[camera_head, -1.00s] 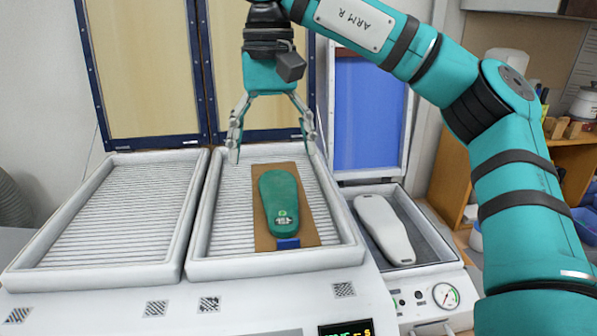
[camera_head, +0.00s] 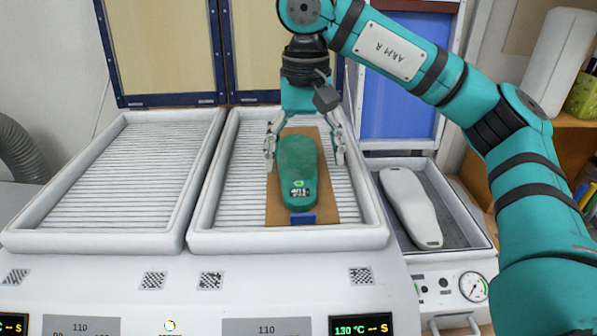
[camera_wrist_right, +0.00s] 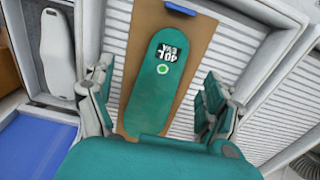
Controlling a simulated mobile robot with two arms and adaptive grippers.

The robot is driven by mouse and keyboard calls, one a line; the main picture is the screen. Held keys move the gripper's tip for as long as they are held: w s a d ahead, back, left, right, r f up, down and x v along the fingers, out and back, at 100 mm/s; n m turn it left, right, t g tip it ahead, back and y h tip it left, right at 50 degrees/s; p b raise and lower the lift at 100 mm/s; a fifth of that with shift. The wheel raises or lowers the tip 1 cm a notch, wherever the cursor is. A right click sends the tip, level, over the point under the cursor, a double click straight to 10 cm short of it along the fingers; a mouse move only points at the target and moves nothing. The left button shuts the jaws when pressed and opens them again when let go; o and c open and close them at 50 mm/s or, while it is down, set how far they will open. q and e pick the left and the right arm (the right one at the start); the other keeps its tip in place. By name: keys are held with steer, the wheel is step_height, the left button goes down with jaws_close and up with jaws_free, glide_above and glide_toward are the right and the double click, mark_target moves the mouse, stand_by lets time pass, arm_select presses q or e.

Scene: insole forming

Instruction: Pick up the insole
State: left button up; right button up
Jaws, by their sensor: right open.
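The green insole (camera_head: 298,170) lies flat on a brown board (camera_head: 322,208) in the right-hand white ribbed tray (camera_head: 345,237). In the right wrist view the insole (camera_wrist_right: 160,85) shows a printed label and a round mark. My right gripper (camera_head: 305,158) is open around the insole's far end, with one finger on each side of it and a gap to both. My left gripper is not in view.
A second ribbed tray (camera_head: 125,180), empty, stands to the left. A white foot-shaped form (camera_head: 411,205) lies in a grey box at the right. Raised lids (camera_head: 160,50) stand behind the trays. A blue tab (camera_head: 302,219) is at the board's near end.

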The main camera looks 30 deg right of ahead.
mark_target(300, 191)
steer(key=shift+s+a+f, duration=0.1)
steer(key=shift+a+f, duration=0.05)
steer(key=shift+f, duration=0.25)
steer(key=f, duration=0.1)
steer(key=f+p, duration=0.1)
steer(key=f, duration=0.1)
steer(key=f+p, duration=0.1)
steer(key=shift+s+a+f, duration=0.1)
steer(key=shift+a+f, duration=0.05)
steer(key=shift+a, duration=0.25)
steer(key=shift+f, duration=0.35)
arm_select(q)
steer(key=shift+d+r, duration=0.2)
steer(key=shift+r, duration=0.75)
arm_select(e)
steer(key=shift+c, duration=0.4)
steer(key=shift+c, duration=1)
steer(key=c, duration=0.8)
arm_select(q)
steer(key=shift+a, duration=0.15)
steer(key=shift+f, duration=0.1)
arm_select(e)
steer(key=shift+r, duration=0.15)
